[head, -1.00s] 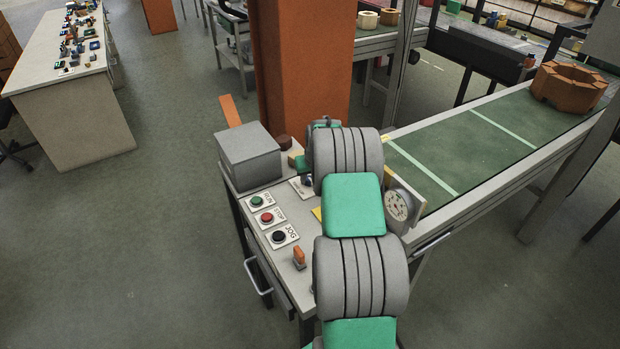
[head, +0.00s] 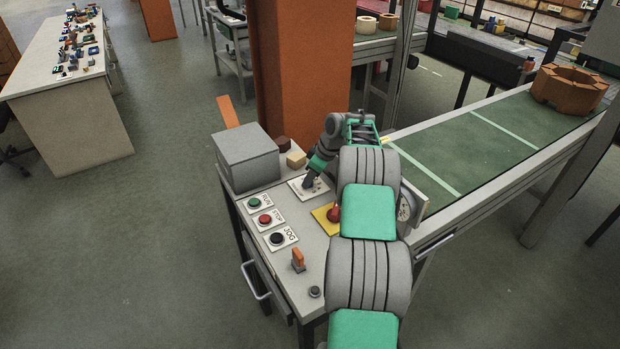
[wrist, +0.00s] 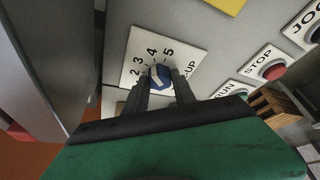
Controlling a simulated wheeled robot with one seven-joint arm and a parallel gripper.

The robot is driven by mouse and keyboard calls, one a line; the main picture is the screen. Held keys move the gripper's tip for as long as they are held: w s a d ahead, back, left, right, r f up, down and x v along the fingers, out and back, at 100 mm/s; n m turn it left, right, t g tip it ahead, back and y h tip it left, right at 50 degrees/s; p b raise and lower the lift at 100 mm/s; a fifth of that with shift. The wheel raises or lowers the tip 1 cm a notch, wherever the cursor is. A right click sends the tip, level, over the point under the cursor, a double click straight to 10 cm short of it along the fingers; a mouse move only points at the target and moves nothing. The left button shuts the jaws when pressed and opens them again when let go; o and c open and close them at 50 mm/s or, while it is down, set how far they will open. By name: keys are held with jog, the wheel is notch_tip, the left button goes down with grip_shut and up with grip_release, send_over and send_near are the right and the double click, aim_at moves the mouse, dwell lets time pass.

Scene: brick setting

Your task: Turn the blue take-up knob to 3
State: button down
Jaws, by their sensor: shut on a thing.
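The blue take-up knob (wrist: 159,76) sits on a white dial plate (wrist: 187,46) with the numbers 2, 3, 4 and 5 in view in the wrist view. A white mark shows on the knob; I cannot tell for certain which number it points to. My gripper (wrist: 161,84) is shut on the knob, one finger on each side. In the head view my gripper (head: 309,184) reaches down to the dial plate (head: 296,190), and the knob is mostly hidden there.
Green RUN (head: 254,202), red STOP (head: 265,218) and black JOG (head: 276,238) buttons stand left of the arm. A red knob (head: 334,212) on a yellow plate and an orange switch (head: 298,258) are close by. A grey box (head: 247,160) and the conveyor (head: 465,155) flank the panel.

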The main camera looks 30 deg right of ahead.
jog(key=shift+r+n+g+y+p, duration=0.35)
jog(key=shift+n+p, duration=0.55)
jog(key=shift+p, duration=0.35)
jog(key=n+p, duration=0.1)
jog(key=p, duration=0.2)
jog(key=shift+d+f+n+p, duration=0.1)
jog(key=shift+n+p, duration=0.2)
jog(key=shift+w+f+n+g+y+p, duration=0.15)
jog(key=shift+n+y+p, duration=0.15)
jog(key=shift+p, duration=0.55)
jog(key=shift+s+f+n+g+y+p, duration=0.15)
jog(key=shift+n+p, duration=0.25)
jog(key=shift+p, duration=0.45)
jog(key=shift+w, duration=0.1)
jog(key=c, duration=1)
grip_release()
jog(key=shift+c, duration=0.2)
jog(key=shift+r, duration=0.1)
